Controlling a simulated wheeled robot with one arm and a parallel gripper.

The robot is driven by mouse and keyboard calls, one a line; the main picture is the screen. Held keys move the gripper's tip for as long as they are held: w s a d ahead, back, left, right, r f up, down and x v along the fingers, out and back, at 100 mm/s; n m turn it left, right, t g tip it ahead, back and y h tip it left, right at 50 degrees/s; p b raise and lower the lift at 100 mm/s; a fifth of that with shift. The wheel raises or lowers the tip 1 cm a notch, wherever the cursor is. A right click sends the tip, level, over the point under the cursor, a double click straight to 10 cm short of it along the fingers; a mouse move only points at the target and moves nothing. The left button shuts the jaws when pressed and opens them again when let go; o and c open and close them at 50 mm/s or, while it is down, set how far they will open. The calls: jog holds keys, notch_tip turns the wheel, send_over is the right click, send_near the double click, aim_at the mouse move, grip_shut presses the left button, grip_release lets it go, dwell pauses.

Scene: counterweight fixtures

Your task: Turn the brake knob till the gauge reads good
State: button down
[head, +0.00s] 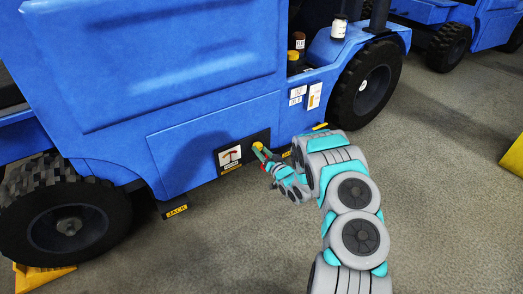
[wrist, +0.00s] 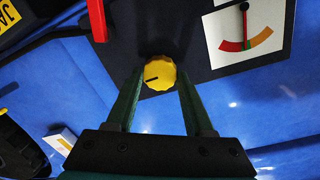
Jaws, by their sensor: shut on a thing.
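The yellow brake knob (wrist: 160,73) is on a dark panel on the blue vehicle's side, with a dark mark pointing left in the wrist view. It also shows in the head view (head: 257,146). My gripper (wrist: 160,80) has a finger on each side of the knob and is shut on it; in the head view my gripper (head: 263,153) reaches the panel. The white gauge (wrist: 247,40) has a red, green and orange arc. Its needle points down in the wrist view, close to where red meets green; I cannot tell exactly which. The gauge also shows in the head view (head: 230,156).
A red part (wrist: 97,20) sticks out beside the knob in the wrist view. The blue vehicle (head: 150,70) has large black wheels. A yellow JACK label (head: 176,211) sits low on it. Bottles (head: 338,27) stand on its step. Grey floor (head: 440,180) is clear at the right.

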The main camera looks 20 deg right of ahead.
dwell(0.3)
jog(key=shift+c, duration=1.4)
grip_release()
jog(key=v, duration=0.8)
jog(key=shift+w, duration=0.1)
